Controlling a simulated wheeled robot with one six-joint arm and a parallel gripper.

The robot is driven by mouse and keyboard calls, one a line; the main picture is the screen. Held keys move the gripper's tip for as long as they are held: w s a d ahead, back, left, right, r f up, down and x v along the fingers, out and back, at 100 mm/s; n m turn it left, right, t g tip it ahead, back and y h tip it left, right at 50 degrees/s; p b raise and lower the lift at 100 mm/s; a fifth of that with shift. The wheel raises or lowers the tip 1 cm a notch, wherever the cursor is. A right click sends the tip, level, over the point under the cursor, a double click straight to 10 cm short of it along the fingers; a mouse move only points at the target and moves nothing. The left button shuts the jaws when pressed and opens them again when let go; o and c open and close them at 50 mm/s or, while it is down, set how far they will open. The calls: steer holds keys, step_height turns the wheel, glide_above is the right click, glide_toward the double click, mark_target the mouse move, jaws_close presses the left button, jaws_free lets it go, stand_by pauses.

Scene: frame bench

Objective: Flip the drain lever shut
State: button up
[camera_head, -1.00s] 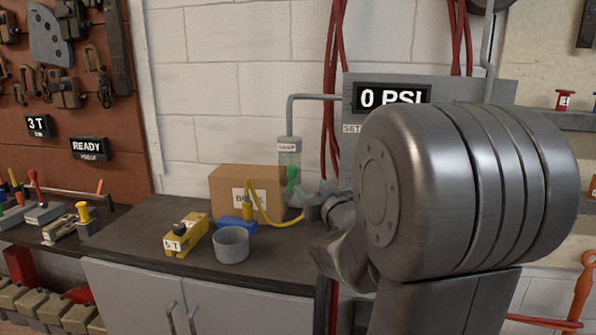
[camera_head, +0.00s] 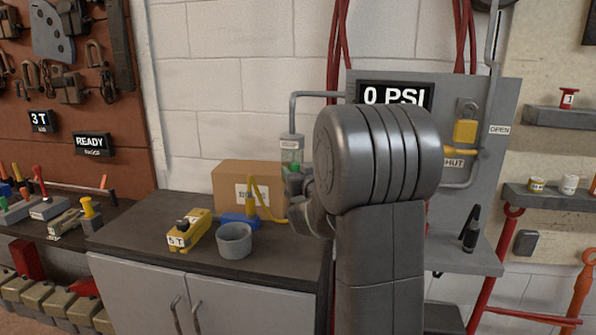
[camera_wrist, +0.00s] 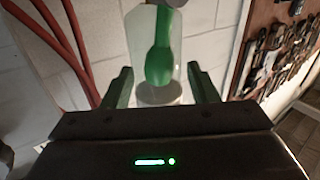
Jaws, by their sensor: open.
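The green drain lever (camera_wrist: 160,60) fills the upper middle of the wrist view. Only a small green bit of it (camera_head: 292,168) shows in the head view, below the clear drain bowl (camera_head: 292,150) with its label. My gripper (camera_wrist: 160,72) is open, with one green-edged finger on each side of the lever's rounded part. Gaps show between the lever and both fingers, and I cannot see any contact. In the head view my wrist hides most of the lever and the gripper.
A panel reading 0 PSI (camera_head: 396,95) carries a yellow valve handle (camera_head: 465,132). Red hoses (camera_head: 338,50) hang behind.

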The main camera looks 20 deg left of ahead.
jaws_close()
steer(key=shift+d+f, duration=0.1)
steer(key=d+f+m+t+h+b, duration=0.2)
steer(key=f+m+t+b, duration=0.2)
steer(key=m+b, duration=0.6)
steer(key=w+d+f+m+t+h+b, duration=0.1)
steer(key=f+m+t+b, duration=0.4)
steer(key=m+b, duration=0.5)
steer(key=d+t+h+b, duration=0.1)
steer(key=d+b, duration=0.1)
steer(key=b, duration=0.7)
steer(key=shift+w+m+t, duration=0.15)
steer(key=shift+m+t, duration=0.15)
steer(key=shift+f+h, duration=0.1)
steer(key=shift+h, duration=0.3)
